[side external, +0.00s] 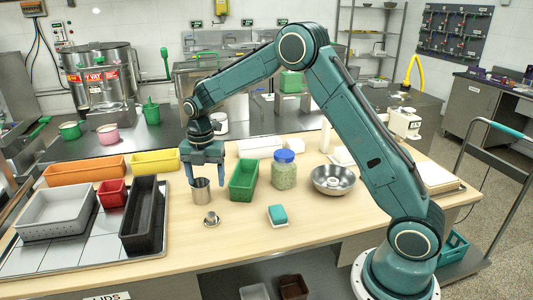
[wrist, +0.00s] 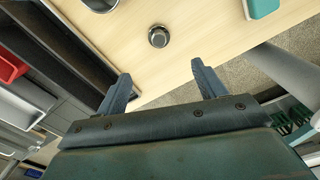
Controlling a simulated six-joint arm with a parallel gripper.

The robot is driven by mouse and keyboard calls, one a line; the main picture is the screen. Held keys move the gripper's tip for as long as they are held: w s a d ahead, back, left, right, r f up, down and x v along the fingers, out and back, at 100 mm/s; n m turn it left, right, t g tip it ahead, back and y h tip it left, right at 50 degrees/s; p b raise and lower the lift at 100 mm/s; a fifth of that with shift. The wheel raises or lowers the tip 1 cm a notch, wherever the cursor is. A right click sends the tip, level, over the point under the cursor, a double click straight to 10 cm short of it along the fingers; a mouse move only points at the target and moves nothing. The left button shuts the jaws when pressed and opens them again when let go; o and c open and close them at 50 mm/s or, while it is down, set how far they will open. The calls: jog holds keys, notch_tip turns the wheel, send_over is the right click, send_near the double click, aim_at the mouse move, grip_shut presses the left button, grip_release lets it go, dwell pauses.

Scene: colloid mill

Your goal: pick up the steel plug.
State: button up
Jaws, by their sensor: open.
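The steel plug (side external: 211,218) is a small round metal piece on the wooden table, in front of a steel cup (side external: 200,190). In the wrist view the plug (wrist: 158,37) sits on the pale tabletop, beyond the fingertips and roughly in line with the gap between them. My gripper (side external: 206,178) points down, open and empty, by the steel cup in the side view; its exact distance from the cup is unclear. Both fingers of my gripper (wrist: 162,72) show spread apart in the wrist view, with nothing between them. The plug is not touched.
A black bin (side external: 142,215) stands left of the plug on a tiled tray. A green bin (side external: 243,180), a blue-lidded jar (side external: 284,170) and a teal sponge (side external: 278,215) stand to the right. The wood in front of the plug is clear to the table's front edge.

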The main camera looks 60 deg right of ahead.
jog(key=shift+w+d+f, duration=0.1)
jog(key=shift+w+f, duration=0.05)
jog(key=shift+f, duration=0.25)
send_over(211, 215)
jog(key=shift+w+f, duration=0.15)
jog(key=shift+f, duration=4.1)
jog(key=shift+f, duration=2.6)
jog(key=c, duration=1.1)
jog(key=shift+r, duration=0.15)
